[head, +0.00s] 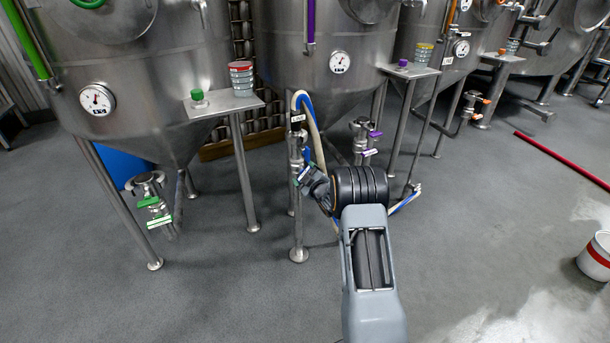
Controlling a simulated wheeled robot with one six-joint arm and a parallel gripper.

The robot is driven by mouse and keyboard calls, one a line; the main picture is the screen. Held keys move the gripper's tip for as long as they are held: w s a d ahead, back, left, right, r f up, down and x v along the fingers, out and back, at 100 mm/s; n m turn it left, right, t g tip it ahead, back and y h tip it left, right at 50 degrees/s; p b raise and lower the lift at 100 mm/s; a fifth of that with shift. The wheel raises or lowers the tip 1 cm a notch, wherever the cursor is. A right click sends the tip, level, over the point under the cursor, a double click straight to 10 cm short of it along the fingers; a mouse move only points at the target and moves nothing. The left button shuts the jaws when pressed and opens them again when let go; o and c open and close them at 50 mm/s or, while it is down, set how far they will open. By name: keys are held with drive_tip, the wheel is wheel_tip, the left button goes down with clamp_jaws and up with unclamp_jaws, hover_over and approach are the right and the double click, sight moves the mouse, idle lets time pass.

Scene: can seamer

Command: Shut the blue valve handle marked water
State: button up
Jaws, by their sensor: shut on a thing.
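My gripper (305,177) is at the upright steel standpipe (297,215) in front of the middle tank. It is shut on the blue valve handle (307,155), of which only a small dark blue part shows beside the pipe. The gripper and wrist hide most of the handle, so its exact angle and its marking cannot be read. A small white tag (298,118) is on the pipe above.
Blue and white hoses (309,108) loop close behind my wrist. A purple-handled valve (375,134) is to the right, a green-handled valve (158,221) to the left. A steel stand (240,102) holds a green button and cans.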

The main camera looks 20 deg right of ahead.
drive_tip(key=shift+m, duration=0.3)
drive_tip(key=shift+c, duration=0.3)
drive_tip(key=m, duration=0.3)
drive_tip(key=shift+m, duration=2.6)
drive_tip(key=o, duration=0.8)
drive_tip(key=shift+s, duration=0.1)
drive_tip(key=s+d+p, duration=0.1)
drive_tip(key=s+p, duration=0.2)
drive_tip(key=s, duration=1)
drive_tip(key=shift+s+d+p, duration=0.25)
drive_tip(key=shift+d+p, duration=0.05)
